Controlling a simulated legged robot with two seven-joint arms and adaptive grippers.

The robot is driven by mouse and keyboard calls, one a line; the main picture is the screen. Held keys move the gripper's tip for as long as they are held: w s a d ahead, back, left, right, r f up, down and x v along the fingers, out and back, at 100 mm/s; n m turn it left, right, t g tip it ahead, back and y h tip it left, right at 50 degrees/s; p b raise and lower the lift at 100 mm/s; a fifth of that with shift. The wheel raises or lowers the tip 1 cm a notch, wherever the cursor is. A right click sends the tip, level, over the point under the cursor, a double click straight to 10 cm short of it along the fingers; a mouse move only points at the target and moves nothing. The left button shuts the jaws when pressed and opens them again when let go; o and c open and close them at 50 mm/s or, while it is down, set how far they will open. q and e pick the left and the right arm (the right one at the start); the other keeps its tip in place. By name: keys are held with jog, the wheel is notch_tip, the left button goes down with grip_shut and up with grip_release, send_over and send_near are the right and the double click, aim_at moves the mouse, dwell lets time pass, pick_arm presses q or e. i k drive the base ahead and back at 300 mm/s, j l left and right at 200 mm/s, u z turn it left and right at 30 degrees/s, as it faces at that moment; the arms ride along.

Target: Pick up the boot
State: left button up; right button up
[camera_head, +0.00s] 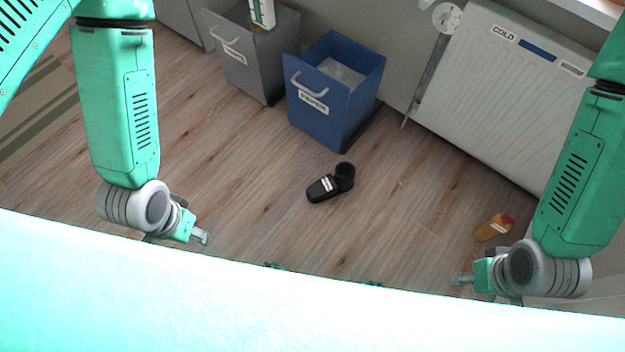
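A small black boot (331,185) with white stripes stands on the wooden floor near the middle of the head view. Its toe points to the lower left. My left gripper (203,237) is to the left of the boot and lower in the picture, apart from it. My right gripper (463,279) is to the lower right, also apart from the boot. Both grippers are small and partly hidden behind my bright body edge, so their finger opening is not clear. I see nothing held in either.
A blue bin (340,105) stands behind the boot, with a grey bin (258,62) to its left. A white radiator (505,90) lines the right wall. An orange-yellow object (493,228) lies near my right gripper. The floor around the boot is clear.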

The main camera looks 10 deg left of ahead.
aim_at(329, 186)
jog(key=i+j+u, duration=0.15)
jog(key=i+u, duration=0.55)
jog(key=i, duration=0.25)
